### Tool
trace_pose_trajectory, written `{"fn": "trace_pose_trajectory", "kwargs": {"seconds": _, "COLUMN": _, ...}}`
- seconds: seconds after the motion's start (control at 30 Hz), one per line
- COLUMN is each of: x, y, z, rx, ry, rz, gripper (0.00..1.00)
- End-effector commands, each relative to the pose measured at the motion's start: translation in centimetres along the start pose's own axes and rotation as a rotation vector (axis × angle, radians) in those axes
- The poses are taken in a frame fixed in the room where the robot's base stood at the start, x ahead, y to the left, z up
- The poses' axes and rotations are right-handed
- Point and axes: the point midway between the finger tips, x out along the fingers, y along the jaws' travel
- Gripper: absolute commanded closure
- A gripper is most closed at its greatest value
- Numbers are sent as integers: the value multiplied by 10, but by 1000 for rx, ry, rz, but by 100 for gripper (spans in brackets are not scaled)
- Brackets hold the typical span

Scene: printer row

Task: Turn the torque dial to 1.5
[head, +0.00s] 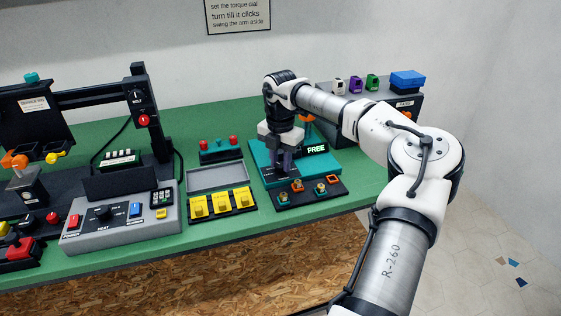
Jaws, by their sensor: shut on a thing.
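A teal device (325,162) stands on the green bench, with a small dark display (316,149) reading FREE. My gripper (283,172) points down over the left part of this device. Its dark fingers are shut at the device's top, where the torque dial appears to be. The fingers and hand hide the dial, so its scale and setting cannot be read. An orange part (306,119) of the device shows behind my wrist.
A dark tray (330,191) with several small fittings lies in front of the device. Left of it are a grey tray (216,178), yellow blocks (222,203) and a heat control box (120,219). A grey cabinet (385,97) stands behind my arm. A wall sign (237,15) mentions the torque dial.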

Motion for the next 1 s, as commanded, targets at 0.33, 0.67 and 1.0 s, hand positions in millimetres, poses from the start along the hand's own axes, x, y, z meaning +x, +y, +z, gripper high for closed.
{"fn": "trace_pose_trajectory", "kwargs": {"seconds": 0.33, "x": -1, "y": 0, "z": 1, "rx": 8, "ry": -4, "rz": 2, "gripper": 96}}
{"fn": "trace_pose_trajectory", "kwargs": {"seconds": 0.67, "x": -1, "y": 0, "z": 0, "rx": 7, "ry": -2, "rz": 1, "gripper": 51}}
{"fn": "trace_pose_trajectory", "kwargs": {"seconds": 1.0, "x": -10, "y": 0, "z": 1, "rx": 7, "ry": -3, "rz": 2, "gripper": 51}}
